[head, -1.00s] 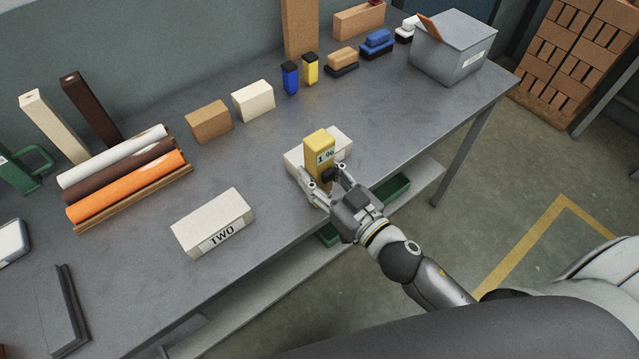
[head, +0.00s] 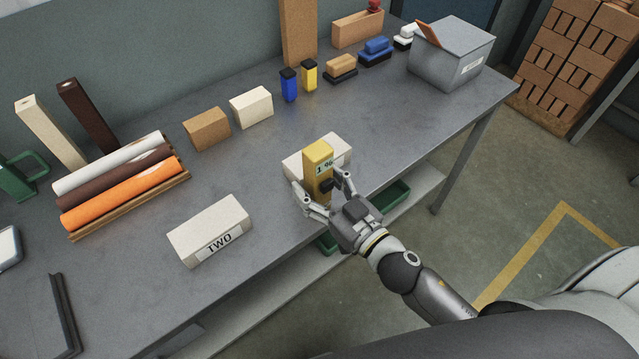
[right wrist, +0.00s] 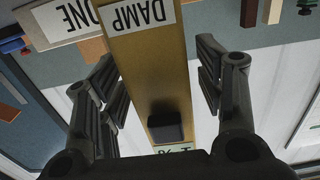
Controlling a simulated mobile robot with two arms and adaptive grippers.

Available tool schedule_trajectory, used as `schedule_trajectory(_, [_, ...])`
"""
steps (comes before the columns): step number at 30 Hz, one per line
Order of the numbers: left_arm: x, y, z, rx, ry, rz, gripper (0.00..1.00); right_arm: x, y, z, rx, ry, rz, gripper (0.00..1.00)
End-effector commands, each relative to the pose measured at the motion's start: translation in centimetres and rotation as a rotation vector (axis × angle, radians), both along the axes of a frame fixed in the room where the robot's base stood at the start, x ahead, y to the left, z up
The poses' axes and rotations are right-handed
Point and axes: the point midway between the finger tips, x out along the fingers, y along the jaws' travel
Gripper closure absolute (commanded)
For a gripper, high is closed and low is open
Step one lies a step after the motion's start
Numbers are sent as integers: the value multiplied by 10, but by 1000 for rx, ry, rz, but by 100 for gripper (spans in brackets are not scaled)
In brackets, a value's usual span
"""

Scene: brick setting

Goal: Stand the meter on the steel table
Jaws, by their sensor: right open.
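The meter (head: 317,162) is a tall yellow block with a pale "1 %" display and a dark knob. It stands upright in front of a pale block, near the front edge of the steel table (head: 400,115). Its foot is partly hidden by my right gripper (head: 322,192), which is open with fingers on either side of it. In the right wrist view the meter (right wrist: 150,75) shows a "DAMP" label between the spread fingers, with a clear gap on the right side. My left gripper is not in view.
A pale block marked "ONE" (right wrist: 62,22) is close behind the meter. A block marked "TWO" (head: 208,228) lies to the left. Coloured rolls (head: 125,182), small blocks and a grey box (head: 452,55) stand farther back. Table surface right of the meter is clear.

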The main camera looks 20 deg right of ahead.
Motion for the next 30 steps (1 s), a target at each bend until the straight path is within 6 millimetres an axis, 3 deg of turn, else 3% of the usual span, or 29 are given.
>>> schedule_trajectory(7, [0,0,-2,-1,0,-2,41,-10,-3,0,2,3,0,38])
schedule_trajectory(24, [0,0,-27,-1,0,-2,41,-88,-32,0,0,2,-2,38])
schedule_trajectory(30, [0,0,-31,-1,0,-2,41,-105,-39,2,1,1,-2,38])
